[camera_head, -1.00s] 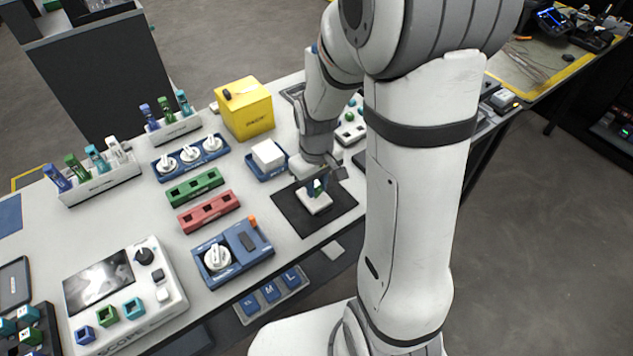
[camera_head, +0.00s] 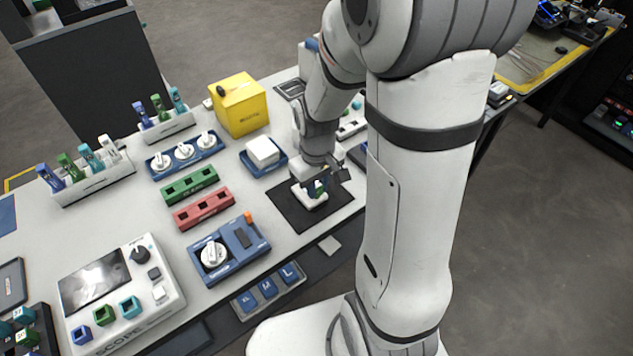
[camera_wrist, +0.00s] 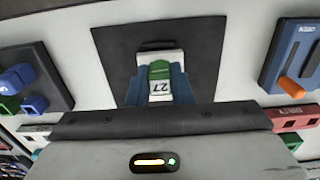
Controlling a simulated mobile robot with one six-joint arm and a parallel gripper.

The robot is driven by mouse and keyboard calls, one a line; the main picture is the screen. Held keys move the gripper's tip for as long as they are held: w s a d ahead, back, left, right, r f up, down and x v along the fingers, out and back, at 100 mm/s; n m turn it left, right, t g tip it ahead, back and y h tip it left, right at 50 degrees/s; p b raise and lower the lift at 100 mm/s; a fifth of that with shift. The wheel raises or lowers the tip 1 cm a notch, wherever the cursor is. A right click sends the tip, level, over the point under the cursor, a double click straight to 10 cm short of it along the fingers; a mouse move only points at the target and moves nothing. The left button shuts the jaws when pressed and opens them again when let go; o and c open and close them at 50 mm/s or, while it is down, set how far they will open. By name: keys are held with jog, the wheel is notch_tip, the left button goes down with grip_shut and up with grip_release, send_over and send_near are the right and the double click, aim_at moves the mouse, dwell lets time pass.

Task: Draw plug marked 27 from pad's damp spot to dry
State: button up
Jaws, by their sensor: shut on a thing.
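The plug marked 27 (camera_wrist: 160,82) is green with a white label, and it shows between my gripper's blue fingers in the wrist view. In the head view the green plug (camera_head: 318,187) is small and partly hidden by my gripper (camera_head: 322,183). My gripper (camera_wrist: 158,92) is shut on the plug. The white pad (camera_head: 311,198) lies under the plug on a black mat (camera_head: 290,208); the pad also shows in the wrist view (camera_wrist: 160,56). The plug's tip is at the pad, but I cannot tell whether it touches. The damp spot cannot be made out.
A blue device with a white dial (camera_head: 243,243) stands left of the mat. A blue tray with a white block (camera_head: 279,165), a yellow box (camera_head: 238,105), and green (camera_head: 190,185) and red (camera_head: 204,209) slotted strips stand farther left and back.

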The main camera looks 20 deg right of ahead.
jog(key=shift+s, duration=0.1)
dwell(0.3)
jog(key=shift+r+p, duration=1.8)
jog(key=shift+r, duration=0.5)
jog(key=shift+f, duration=0.2)
